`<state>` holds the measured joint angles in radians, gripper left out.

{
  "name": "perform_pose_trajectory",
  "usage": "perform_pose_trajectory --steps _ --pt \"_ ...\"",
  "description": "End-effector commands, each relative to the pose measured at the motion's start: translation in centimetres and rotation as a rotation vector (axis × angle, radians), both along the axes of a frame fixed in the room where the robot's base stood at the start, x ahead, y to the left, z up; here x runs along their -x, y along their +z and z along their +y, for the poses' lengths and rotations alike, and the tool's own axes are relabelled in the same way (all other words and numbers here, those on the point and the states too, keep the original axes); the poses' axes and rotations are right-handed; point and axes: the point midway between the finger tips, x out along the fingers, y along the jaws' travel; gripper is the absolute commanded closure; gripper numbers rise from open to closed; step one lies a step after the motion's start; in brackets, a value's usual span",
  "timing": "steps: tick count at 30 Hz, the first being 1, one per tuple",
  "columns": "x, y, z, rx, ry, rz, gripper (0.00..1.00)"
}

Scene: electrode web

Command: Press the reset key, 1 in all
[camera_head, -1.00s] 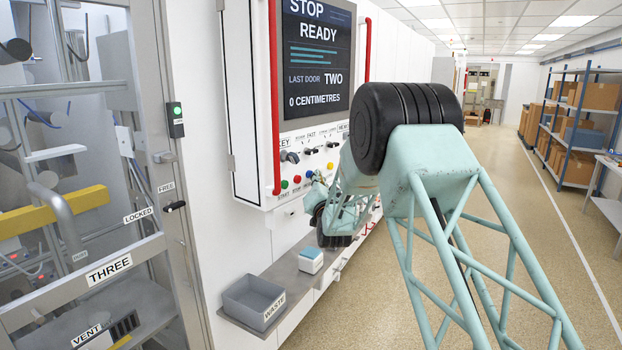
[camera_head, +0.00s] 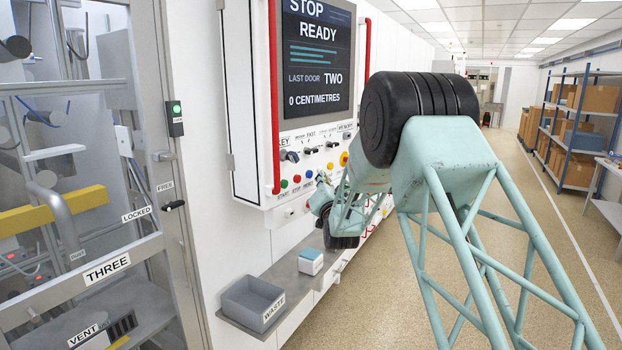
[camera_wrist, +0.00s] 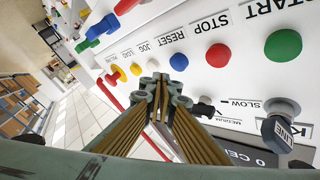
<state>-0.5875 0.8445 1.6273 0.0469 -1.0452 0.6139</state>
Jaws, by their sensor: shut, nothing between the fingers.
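The reset key is a round blue button (camera_wrist: 179,62) beside the upside-down RESET label on the white control panel. In the head view the blue button (camera_head: 309,174) is small, right of the red one. My gripper (camera_wrist: 165,90) is shut and empty, its fingertips just below the blue button in the wrist view. They look apart from it, but I cannot tell the exact gap. In the head view my gripper (camera_head: 323,181) is small and partly covered by my arm, close to the panel's lower button row.
A red stop button (camera_wrist: 218,57) and a green start button (camera_wrist: 283,47) sit to one side; white and yellow buttons (camera_wrist: 135,68) to the other. A black selector knob (camera_wrist: 204,108) is near my fingers. A red rail (camera_head: 274,100) and a grey waste bin (camera_head: 252,302) are nearby.

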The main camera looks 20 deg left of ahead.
Motion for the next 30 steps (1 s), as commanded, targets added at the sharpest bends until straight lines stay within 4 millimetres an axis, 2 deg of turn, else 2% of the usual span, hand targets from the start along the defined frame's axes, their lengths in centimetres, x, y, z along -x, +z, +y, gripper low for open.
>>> perform_pose_trajectory --steps 16,30 --pt "0.7 -0.1 -3.2 -0.001 0.0 0.0 1.0" --pt "0.9 0.1 -3.5 0.0 0.001 -0.001 1.0"
